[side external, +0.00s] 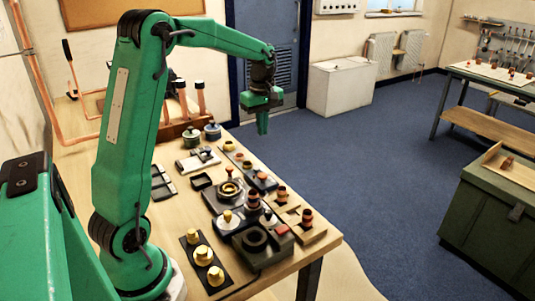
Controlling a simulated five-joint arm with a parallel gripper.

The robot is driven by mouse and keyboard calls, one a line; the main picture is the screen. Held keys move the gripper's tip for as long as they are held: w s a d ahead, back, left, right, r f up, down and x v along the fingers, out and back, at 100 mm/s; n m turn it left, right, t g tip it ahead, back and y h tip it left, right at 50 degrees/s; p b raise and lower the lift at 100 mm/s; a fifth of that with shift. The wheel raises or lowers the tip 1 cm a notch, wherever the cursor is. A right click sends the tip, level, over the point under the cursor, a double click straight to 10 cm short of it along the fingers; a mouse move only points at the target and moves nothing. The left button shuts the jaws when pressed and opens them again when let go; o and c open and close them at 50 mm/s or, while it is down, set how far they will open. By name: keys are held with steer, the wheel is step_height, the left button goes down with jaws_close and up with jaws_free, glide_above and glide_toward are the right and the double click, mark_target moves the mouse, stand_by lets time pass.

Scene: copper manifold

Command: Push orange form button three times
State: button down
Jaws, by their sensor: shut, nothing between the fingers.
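My gripper (262,129) is shut and empty. It points down, high over the far right side of the wooden workbench (270,284), in front of the blue door. It touches nothing. Several small knobs and button-like parts stand on the bench, below and nearer than the gripper. An orange-brown knob (229,187) sits on a round dark base with a brass ring near the middle. I cannot tell which part is the orange form button, as they are small here.
Brass knobs (203,256) stand on a dark plate at the near left. A dark block with a round opening (255,239) is at the near right. Copper pipes (200,98) rise at the back. The blue floor (380,150) right of the bench is clear.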

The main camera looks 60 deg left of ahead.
mark_target(263, 174)
steer(key=shift+f, duration=0.2)
step_height(263, 174, down, 14)
steer(key=shift+r, duration=0.15)
stand_by(0.7)
steer(key=shift+f, duration=1.05)
steer(key=shift+r, duration=0.1)
step_height(263, 174, up, 14)
stand_by(0.5)
steer(key=shift+r, duration=0.15)
stand_by(0.4)
